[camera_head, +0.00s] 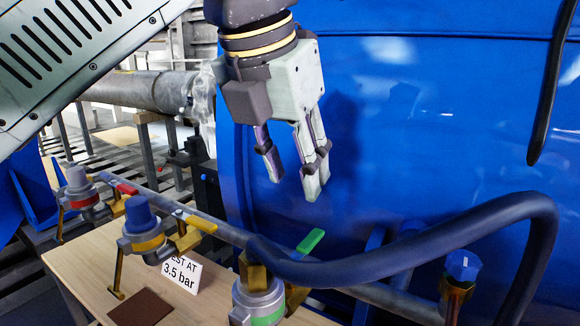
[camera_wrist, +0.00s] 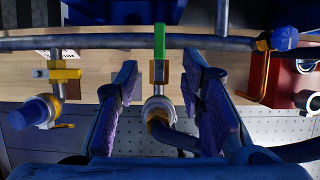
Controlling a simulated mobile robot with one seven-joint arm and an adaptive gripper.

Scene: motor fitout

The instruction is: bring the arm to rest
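My gripper (camera_head: 295,186) hangs pointing down above the bench and pipe in the head view, in front of the large blue surface. Its fingers are apart with nothing held between them. In the wrist view my gripper (camera_wrist: 161,72) frames the valve with the green handle (camera_wrist: 159,42), which shows between the fingers. That green handle (camera_head: 310,241) lies below and apart from the fingertips in the head view. A grey pipe (camera_head: 222,228) runs behind the valves. A thick dark hose (camera_head: 420,247) arches at the right.
A yellow-handled valve (camera_head: 142,226) and a red-handled valve (camera_head: 83,190) stand at the left on the wooden bench (camera_head: 85,262). A "3.5 bar" sign (camera_head: 182,272) and a brown plate (camera_head: 140,307) are there. A blue-knobbed fitting (camera_head: 461,267) is at the right.

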